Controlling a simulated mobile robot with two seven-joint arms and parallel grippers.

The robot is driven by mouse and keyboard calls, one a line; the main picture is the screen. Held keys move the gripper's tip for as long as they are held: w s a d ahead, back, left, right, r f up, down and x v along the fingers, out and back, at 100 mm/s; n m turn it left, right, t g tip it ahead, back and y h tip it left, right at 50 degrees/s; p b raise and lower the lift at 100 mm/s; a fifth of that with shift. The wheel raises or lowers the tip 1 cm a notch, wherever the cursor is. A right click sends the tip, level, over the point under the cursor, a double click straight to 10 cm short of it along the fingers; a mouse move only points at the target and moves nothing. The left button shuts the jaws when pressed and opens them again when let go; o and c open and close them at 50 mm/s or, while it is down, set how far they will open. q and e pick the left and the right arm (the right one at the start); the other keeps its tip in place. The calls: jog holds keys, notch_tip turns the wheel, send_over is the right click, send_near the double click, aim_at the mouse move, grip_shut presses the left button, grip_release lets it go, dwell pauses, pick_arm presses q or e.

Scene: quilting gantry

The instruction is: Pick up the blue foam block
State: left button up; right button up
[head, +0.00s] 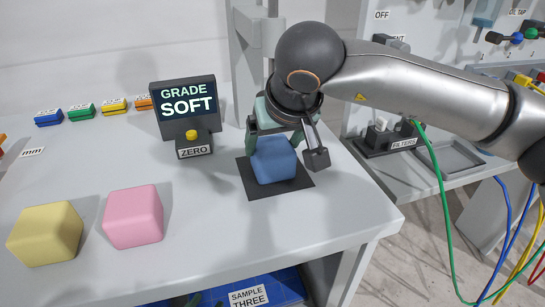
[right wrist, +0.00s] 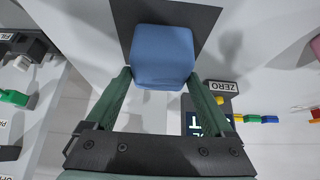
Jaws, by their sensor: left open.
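The blue foam block (head: 274,160) sits on a black square pad (head: 262,192) on the grey table. It also shows in the right wrist view (right wrist: 162,56), at the fingertips. My right gripper (head: 275,140) comes down from above, with its green fingers at two opposite sides of the block's upper part. In the right wrist view my right gripper (right wrist: 158,78) has a fingertip close against each side of the block. I see no clear gap, but cannot tell whether the fingers press on it. My left gripper is not in view.
A yellow block (head: 45,234) and a pink block (head: 133,217) stand at the front left. A display (head: 184,107) reading GRADE SOFT and a ZERO button box (head: 193,145) stand left of the pad. A filter tray (head: 452,157) and cables lie to the right.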

jog(key=c, duration=0.7)
jog(key=shift+c, duration=0.2)
jog(key=shift+r, duration=0.15)
